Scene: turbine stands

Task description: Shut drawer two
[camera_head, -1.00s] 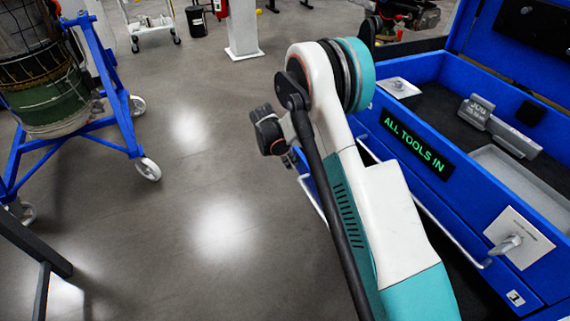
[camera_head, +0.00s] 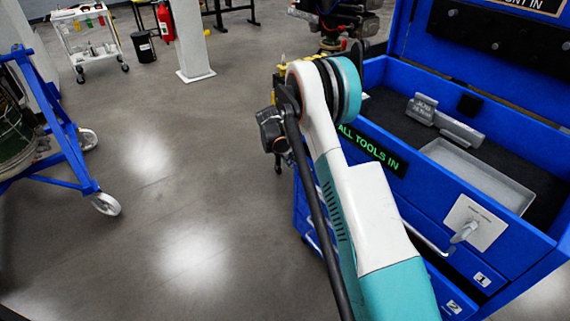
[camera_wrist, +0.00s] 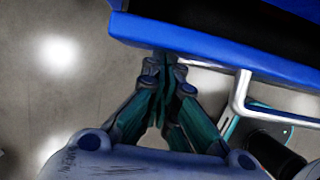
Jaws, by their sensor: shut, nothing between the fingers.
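The blue tool cabinet (camera_head: 470,255) stands at the right in the head view. Drawer two bears a "2" label (camera_head: 452,307) at the bottom right; my arm hides most of its front. In the wrist view a blue drawer front (camera_wrist: 200,48) crosses the top, with a dark interior behind its rim, so a drawer appears open; how far I cannot tell. A white bar handle (camera_wrist: 240,92) juts from it, right of my gripper. My gripper (camera_wrist: 162,58) is shut and empty, its fingertips at the blue front; contact is unclear. My arm hides it in the head view.
Drawer one, labelled "1" (camera_head: 482,279), is above drawer two. The cabinet's top tray holds a grey bin (camera_head: 475,175). A blue wheeled stand (camera_head: 75,165) is at the left, a white cart (camera_head: 88,45) and pillar (camera_head: 193,45) behind. The floor between is clear.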

